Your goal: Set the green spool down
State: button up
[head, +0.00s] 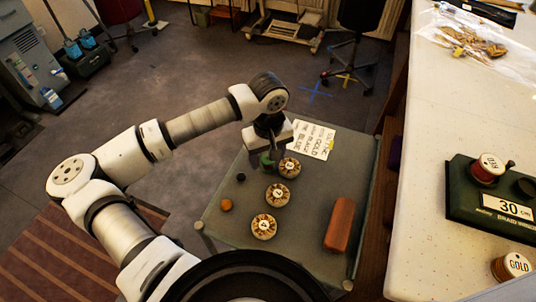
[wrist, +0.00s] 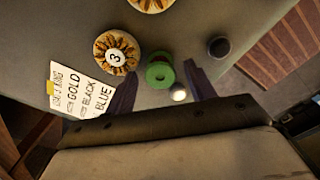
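The green spool (wrist: 160,74) lies between the two fingers of my gripper (wrist: 161,70) in the wrist view, its round end facing the camera. A gap shows on each side of it, so the fingers look open around it. In the head view the green spool (head: 266,161) shows just below my gripper (head: 268,152), close to the far edge of the green table (head: 310,218). The gripper partly hides it there. Its contact with the tabletop is not clear to see.
Round numbered pieces, one marked 3 (wrist: 116,54), stand beside the spool. A written card (head: 313,139) lies behind them. A dark round piece (head: 241,177), an orange piece (head: 226,205) and a red-brown block (head: 340,223) are also on the table. A white counter (head: 440,130) stands right.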

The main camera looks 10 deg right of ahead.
notch_tip(320, 180, up, 12)
jog(key=b, duration=0.2)
jog(key=shift+r, duration=0.15)
dwell(0.4)
